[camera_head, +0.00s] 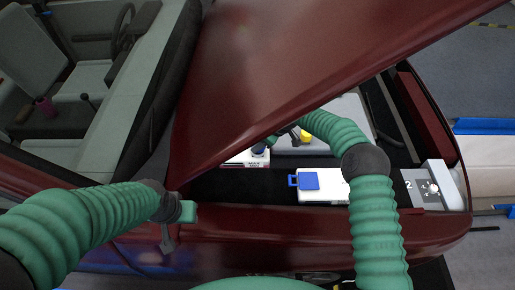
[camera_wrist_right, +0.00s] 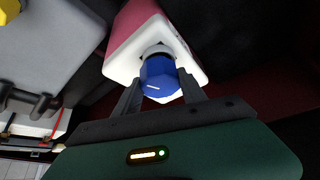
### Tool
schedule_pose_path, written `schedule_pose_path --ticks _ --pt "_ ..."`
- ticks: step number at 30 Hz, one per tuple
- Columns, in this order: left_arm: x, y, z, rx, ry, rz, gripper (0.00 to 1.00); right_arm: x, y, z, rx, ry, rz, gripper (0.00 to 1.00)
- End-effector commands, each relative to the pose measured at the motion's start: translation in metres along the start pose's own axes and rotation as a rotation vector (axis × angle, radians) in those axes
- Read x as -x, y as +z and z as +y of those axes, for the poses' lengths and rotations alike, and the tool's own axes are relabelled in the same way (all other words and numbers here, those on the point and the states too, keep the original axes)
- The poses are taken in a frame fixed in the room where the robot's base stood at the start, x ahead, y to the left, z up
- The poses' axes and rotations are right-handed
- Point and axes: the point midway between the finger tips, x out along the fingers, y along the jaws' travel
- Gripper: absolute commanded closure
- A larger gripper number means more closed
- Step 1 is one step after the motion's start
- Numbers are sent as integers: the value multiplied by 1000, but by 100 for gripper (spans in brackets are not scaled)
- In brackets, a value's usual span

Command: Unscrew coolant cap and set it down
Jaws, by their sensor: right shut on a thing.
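The coolant cap (camera_wrist_right: 158,74) is blue with a white mark and sits at the neck of a white and pink reservoir (camera_wrist_right: 143,35). My right gripper (camera_wrist_right: 160,88) is shut on the cap, one dark finger on each side. In the head view, the right arm reaches under the raised red hood. The white reservoir (camera_head: 245,158) shows partly there, with the blue cap (camera_head: 258,148) above it and the right gripper (camera_head: 270,142) beside it. My left gripper (camera_head: 180,213) is near the car's side edge; its fingers are not clear.
The raised hood (camera_head: 285,75) slants over the engine bay. A white box with a blue lid (camera_head: 318,182) stands to the right of the reservoir. A yellow cap (camera_head: 305,137) is behind it. A grey-white unit marked 2 (camera_head: 435,187) is at the far right.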

Motion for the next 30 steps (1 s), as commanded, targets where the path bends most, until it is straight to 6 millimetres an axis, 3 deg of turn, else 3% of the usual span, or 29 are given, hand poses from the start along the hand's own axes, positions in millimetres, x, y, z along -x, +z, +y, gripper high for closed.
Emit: schedule_pose_path --ticks 30 --pt "3 -1 0 0 0 0 64 11 -6 0 0 0 0 100"
